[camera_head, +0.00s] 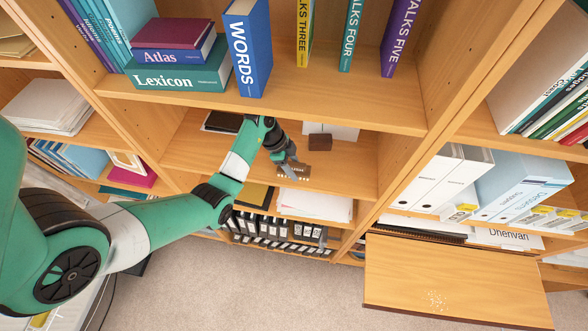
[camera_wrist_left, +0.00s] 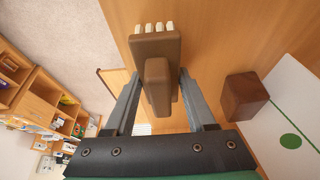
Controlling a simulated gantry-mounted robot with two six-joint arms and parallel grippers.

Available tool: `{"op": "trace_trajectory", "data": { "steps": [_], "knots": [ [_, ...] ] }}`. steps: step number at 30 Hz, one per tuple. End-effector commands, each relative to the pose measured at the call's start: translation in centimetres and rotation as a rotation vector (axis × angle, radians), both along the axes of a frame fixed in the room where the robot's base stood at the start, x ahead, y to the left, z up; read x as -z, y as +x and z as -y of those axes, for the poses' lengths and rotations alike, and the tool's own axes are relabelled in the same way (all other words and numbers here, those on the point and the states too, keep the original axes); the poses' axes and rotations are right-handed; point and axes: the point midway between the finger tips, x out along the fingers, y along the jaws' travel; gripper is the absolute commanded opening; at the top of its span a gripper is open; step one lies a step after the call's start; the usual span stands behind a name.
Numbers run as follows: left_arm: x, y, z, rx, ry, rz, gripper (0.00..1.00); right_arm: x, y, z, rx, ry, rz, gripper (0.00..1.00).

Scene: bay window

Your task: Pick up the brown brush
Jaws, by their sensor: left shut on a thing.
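The brown brush (camera_wrist_left: 155,48) shows in the left wrist view, with a brown body and handle and several pale bristle tufts at its far end. My left gripper (camera_wrist_left: 160,76) is shut on it, with one grey finger on each side of the body. In the head view my left gripper (camera_head: 290,162) is over the middle shelf (camera_head: 350,175), and the brush (camera_head: 299,170) is partly hidden at its fingertips. I cannot tell whether the brush touches the shelf. My right gripper is not in view.
A dark brown block (camera_head: 319,142) stands beside the gripper, before a white sheet (camera_head: 343,131) that has a green dot in the wrist view. A shelf with books (camera_head: 250,50) is above. Papers (camera_head: 315,205) lie below. A wooden panel (camera_head: 450,280) juts out at lower right.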

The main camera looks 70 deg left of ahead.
Motion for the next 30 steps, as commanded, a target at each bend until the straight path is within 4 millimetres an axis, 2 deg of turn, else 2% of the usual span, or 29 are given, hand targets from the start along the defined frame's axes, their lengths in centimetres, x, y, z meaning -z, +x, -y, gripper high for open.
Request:
{"op": "trace_trajectory", "data": {
  "steps": [10, 15, 20, 30],
  "knots": [
    [-0.2, 0.0, 0.0, 0.000, 0.001, 0.002, 0.00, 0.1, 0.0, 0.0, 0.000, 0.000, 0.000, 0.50],
    [-1.6, 0.0, 0.1, 0.000, 0.001, 0.002, 0.00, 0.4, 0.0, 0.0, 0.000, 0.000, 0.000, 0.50],
    [-1.4, -1.7, 2.9, 0.004, 0.001, 0.002, 0.00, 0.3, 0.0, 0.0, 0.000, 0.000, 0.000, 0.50],
    [-1.5, -7.2, 11.5, 0.004, -0.002, -0.002, 0.00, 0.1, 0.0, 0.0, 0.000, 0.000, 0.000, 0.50]
  ]
}}
